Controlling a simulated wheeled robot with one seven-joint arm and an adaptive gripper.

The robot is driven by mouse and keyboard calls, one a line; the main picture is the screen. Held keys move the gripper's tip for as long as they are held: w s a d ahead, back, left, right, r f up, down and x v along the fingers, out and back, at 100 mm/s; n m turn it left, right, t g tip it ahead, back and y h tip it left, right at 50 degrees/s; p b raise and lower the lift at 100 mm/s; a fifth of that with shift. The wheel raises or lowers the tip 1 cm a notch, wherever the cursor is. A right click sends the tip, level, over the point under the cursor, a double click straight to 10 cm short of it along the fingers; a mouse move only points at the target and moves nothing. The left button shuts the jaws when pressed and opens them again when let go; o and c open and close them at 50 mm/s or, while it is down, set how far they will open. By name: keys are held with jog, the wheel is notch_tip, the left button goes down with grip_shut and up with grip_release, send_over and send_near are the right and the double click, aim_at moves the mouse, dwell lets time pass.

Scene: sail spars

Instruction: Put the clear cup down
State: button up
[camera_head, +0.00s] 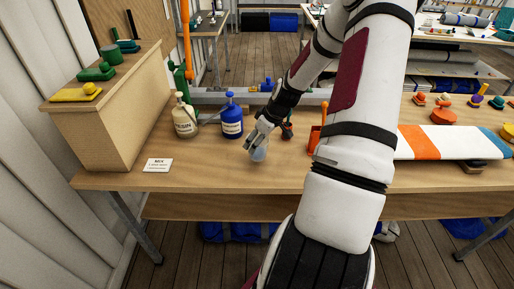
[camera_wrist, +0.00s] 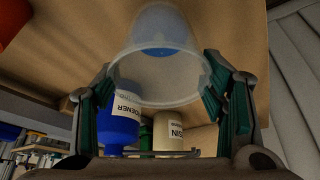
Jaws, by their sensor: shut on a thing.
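The clear cup (camera_head: 259,153) is at the tip of my gripper (camera_head: 256,143), over the wooden workbench (camera_head: 215,178). My gripper is shut on the cup. In the wrist view, the cup (camera_wrist: 158,75) sits between the two green-padded fingers, with its round rim toward the camera. A blue patch shows at the cup's far end. I cannot tell whether the cup's base touches the bench top or is slightly above it.
A cream resin bottle (camera_head: 185,118) and a blue hardener bottle (camera_head: 232,118) stand behind and left of the cup. A dark red-topped container (camera_head: 287,130) and an orange holder (camera_head: 314,138) are to the right. A white card (camera_head: 157,165) lies left; bench front is clear.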

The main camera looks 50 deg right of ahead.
jog(key=shift+f, duration=1.7)
jog(key=o, duration=1.2)
jog(key=shift+f, duration=0.15)
